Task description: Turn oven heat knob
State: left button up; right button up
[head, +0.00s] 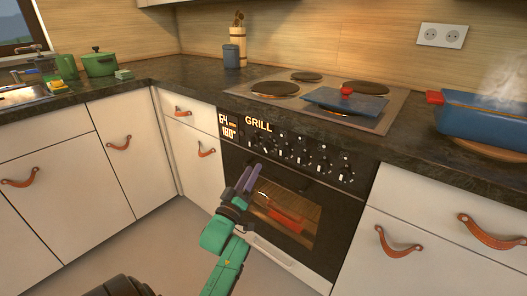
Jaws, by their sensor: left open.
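The oven (330,224) is built in under the dark counter, with a black front. Its control panel carries a row of several dark knobs with white marks; one knob (283,151) sits near the panel's middle. Which knob sets the heat is not clear. My right gripper is not in view.
A cooktop (381,127) with a blue lid (345,104) lies above the oven. A blue pot (484,120) stands to its right on the counter. White cabinets with leather pulls flank the oven. The floor at left is clear.

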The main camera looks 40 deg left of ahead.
aim_at(265, 149)
pick_arm(q)
jog(key=x, duration=0.9)
jog(key=shift+b, duration=0.35)
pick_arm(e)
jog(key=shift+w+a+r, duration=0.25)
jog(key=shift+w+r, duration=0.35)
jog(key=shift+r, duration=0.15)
pick_arm(q)
grip_shut()
